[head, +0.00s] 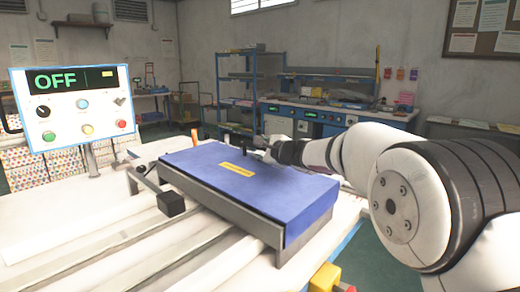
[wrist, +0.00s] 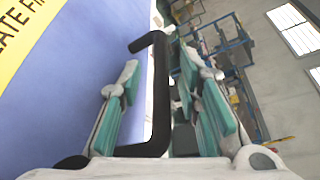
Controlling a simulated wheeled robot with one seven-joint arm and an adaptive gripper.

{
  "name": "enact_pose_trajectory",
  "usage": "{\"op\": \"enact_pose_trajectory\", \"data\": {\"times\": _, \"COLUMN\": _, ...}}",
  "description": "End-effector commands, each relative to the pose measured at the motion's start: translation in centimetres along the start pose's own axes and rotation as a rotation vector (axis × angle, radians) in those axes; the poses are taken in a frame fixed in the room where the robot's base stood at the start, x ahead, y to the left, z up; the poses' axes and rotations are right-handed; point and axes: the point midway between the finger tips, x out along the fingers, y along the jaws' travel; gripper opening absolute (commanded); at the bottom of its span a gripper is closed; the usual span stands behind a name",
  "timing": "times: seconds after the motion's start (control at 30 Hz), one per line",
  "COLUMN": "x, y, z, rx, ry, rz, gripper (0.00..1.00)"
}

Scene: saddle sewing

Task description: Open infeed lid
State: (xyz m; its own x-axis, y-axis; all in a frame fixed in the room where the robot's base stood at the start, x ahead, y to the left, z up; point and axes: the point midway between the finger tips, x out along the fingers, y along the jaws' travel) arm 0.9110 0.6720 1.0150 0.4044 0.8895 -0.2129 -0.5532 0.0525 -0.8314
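The infeed lid (head: 270,195) is a flat blue panel with a yellow label (head: 237,169), lying down over the machine bed. In the wrist view the lid's blue face (wrist: 95,70) fills the left side, with part of the label's lettering at the upper left corner. A black bent handle (wrist: 160,100) stands out along the lid's edge. My gripper (wrist: 168,72) is open, its teal-padded fingers on either side of the handle, with gaps visible between pads and bar. In the head view my gripper (head: 264,147) is at the lid's far edge; its finger details are too small to tell.
A control panel (head: 75,105) reading OFF stands at the left. A grey rail with a black block (head: 171,203) lies left of the lid. A blue workbench (head: 330,115) and shelving stand behind. My arm extends in from the right, above the lid's right side.

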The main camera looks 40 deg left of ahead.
Motion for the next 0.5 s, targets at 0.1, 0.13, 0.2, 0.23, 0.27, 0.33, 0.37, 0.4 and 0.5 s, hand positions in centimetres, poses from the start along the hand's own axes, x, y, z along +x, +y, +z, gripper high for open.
{"op": "enact_pose_trajectory", "data": {"times": 0.1, "x": -0.02, "y": -0.01, "z": 0.0, "rx": 0.0, "ry": 0.0, "rz": 0.0, "gripper": 0.07}}
{"op": "enact_pose_trajectory", "data": {"times": 0.13, "x": -0.02, "y": -0.01, "z": 0.0, "rx": 0.0, "ry": 0.0, "rz": 0.0, "gripper": 0.0}}
{"op": "enact_pose_trajectory", "data": {"times": 0.2, "x": -0.02, "y": -0.01, "z": 0.0, "rx": 0.0, "ry": 0.0, "rz": 0.0, "gripper": 0.0}}
{"op": "enact_pose_trajectory", "data": {"times": 0.23, "x": -0.02, "y": -0.01, "z": 0.0, "rx": 0.0, "ry": 0.0, "rz": 0.0, "gripper": 0.0}}
{"op": "enact_pose_trajectory", "data": {"times": 0.27, "x": -0.02, "y": 0.0, "z": 0.0, "rx": 0.0, "ry": 0.0, "rz": 0.0, "gripper": 0.0}}
{"op": "enact_pose_trajectory", "data": {"times": 0.33, "x": -0.02, "y": 0.01, "z": 0.0, "rx": 0.0, "ry": 0.0, "rz": 0.0, "gripper": 0.0}}
{"op": "enact_pose_trajectory", "data": {"times": 0.37, "x": -0.02, "y": 0.0, "z": 0.0, "rx": 0.0, "ry": 0.0, "rz": 0.0, "gripper": 0.0}}
{"op": "enact_pose_trajectory", "data": {"times": 0.4, "x": -0.03, "y": 0.0, "z": 0.01, "rx": -0.001, "ry": 0.0, "rz": 0.0, "gripper": 0.0}}
{"op": "enact_pose_trajectory", "data": {"times": 0.5, "x": -0.06, "y": -0.09, "z": 0.09, "rx": -0.007, "ry": -0.001, "rz": -0.003, "gripper": 0.0}}
